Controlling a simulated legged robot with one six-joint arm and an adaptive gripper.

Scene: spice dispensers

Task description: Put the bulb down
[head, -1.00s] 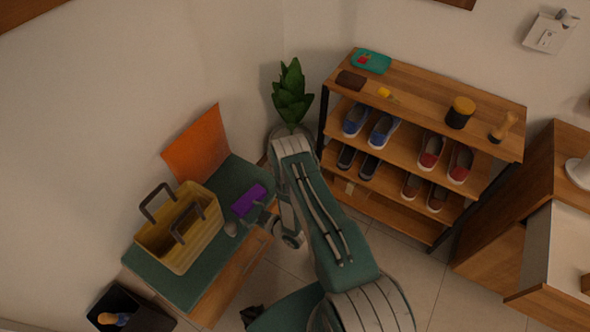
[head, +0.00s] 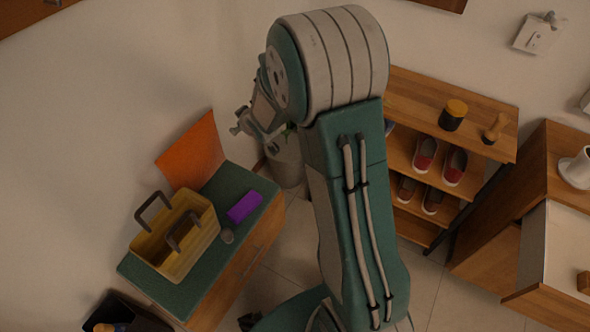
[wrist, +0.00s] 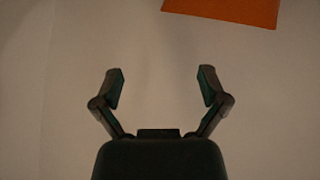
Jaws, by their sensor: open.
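In the head view my gripper (head: 240,122) is raised above and behind the bench, apart from the grey thing. My arm covers part of the scene to the right.
A yellow basket (head: 168,262) with grey handles stands on the bench, before an orange panel (head: 192,152). The panel also shows in the wrist view (wrist: 222,10). A shoe shelf (head: 487,112) stands to the right. A dark box (head: 128,312) is at the lower left.

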